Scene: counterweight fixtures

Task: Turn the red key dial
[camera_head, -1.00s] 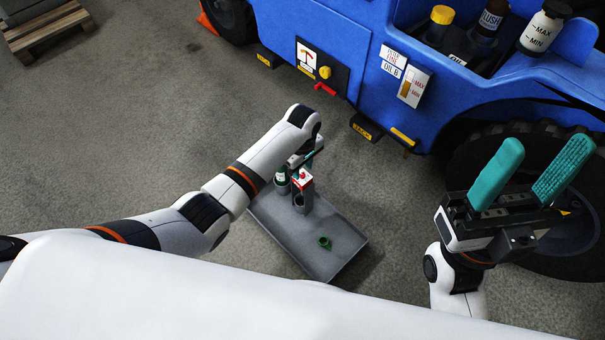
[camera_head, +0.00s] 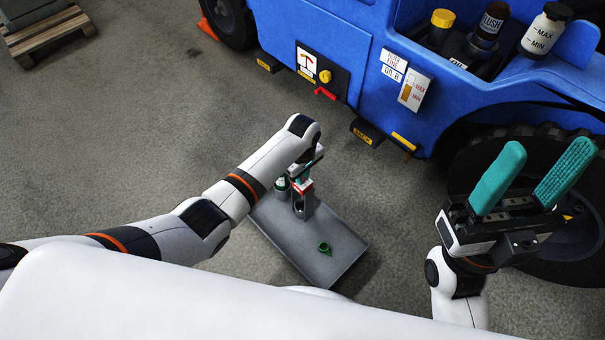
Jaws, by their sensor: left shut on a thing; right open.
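A red lever-like handle (camera_head: 325,93) sits below a yellow knob (camera_head: 325,76) on a dark panel of the blue vehicle; it is likely the red key dial. My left gripper (camera_head: 302,184) is over the grey tray, well apart from that panel. Its teal fingers are shut on a small red-and-white item (camera_head: 306,187) at the top of a grey holder (camera_head: 303,207). The wrist hides much of the item, so I cannot tell its full shape. My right gripper (camera_head: 527,180) is open and empty, fingers pointing up, in front of the vehicle's wheel.
The grey tray (camera_head: 290,250) carries a green bottle (camera_head: 281,187) beside the holder and a green ring-like part (camera_head: 325,248). The blue vehicle (camera_head: 450,100) stands behind, with bottles in its upper bay and a JACK block (camera_head: 367,132). A pallet (camera_head: 45,35) is far left.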

